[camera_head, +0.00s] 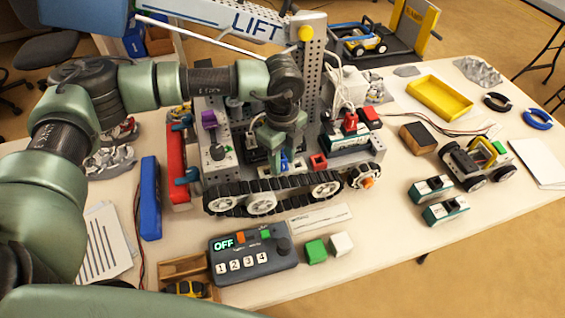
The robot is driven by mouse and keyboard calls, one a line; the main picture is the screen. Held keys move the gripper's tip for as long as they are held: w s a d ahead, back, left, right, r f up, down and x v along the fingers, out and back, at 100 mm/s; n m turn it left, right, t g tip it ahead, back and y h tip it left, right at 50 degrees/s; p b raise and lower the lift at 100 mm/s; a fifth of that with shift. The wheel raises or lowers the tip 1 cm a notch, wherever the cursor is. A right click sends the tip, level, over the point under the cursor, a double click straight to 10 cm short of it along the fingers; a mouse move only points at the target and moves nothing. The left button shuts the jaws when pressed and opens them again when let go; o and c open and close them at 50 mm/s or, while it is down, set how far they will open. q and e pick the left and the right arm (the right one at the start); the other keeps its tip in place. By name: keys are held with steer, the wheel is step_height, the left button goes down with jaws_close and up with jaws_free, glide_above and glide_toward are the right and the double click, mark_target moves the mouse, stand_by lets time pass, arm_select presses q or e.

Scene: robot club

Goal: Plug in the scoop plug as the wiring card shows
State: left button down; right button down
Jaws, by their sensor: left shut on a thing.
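My left gripper (275,152) reaches down over the tracked robot (262,198) in the middle of the table. It is shut on a small plug, mostly hidden by the fingers and wrist. A blue socket block (286,163) shows just beside the fingertips, and a red socket block (318,161) is to its right. I cannot tell whether the held plug touches a socket. A red plug (350,122) stands further right, and a purple connector (209,119) is on the left. A white printed card (318,218) lies in front of the tracks; its text is too small to read. My right gripper is not in view.
A control box (252,255) reading OFF stands in front, with green (315,250) and white blocks (341,243) beside it. A blue battery pack (151,198) lies left. The lift arm (225,18) rises behind. A yellow tray (440,97) and small wheeled robot (478,162) are right.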

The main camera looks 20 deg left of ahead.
mark_target(282, 157)
arm_select(q)
steer(key=shift+r, duration=0.2)
steer(key=shift+r+p, duration=1.05)
steer(key=shift+r, duration=0.8)
